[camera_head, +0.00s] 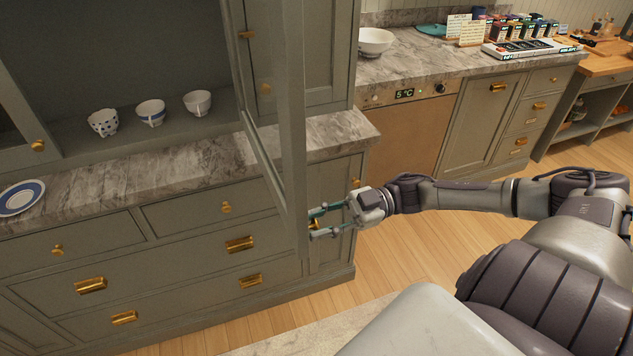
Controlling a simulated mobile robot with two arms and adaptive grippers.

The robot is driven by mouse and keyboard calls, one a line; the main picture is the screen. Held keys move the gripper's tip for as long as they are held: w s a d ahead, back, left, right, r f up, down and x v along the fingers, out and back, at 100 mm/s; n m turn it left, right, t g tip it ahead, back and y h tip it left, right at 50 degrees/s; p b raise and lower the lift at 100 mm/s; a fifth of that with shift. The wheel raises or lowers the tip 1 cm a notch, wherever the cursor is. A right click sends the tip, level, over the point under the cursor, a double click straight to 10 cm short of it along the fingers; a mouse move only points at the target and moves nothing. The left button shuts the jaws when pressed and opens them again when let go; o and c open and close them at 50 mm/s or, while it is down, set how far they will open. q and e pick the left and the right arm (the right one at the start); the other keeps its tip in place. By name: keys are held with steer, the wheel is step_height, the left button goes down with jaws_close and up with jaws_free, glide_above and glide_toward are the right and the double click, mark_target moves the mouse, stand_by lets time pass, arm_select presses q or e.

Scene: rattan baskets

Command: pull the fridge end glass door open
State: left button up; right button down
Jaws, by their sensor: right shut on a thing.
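The glass door (298,130) of the grey-green upper cabinet stands swung out from its frame, seen nearly edge-on. My right gripper (317,222) is at the lower front edge of this door, shut on its small brass knob (315,225). The fingers partly hide the knob. My right arm reaches in from the right side of the picture. My left gripper is out of view.
Several small bowls (151,112) stand on the open cabinet's shelf. A blue-rimmed plate (20,198) lies on the marble counter (180,175). Below are drawers with brass handles. Wooden floor (390,245) is clear beneath the gripper.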

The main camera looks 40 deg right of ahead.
steer(key=shift+s+f, duration=0.1)
steer(key=shift+f, duration=0.15)
steer(key=c, duration=1.1)
jaws_free()
steer(key=shift+o, duration=1.4)
steer(key=shift+r, duration=0.1)
steer(key=v, duration=1.2)
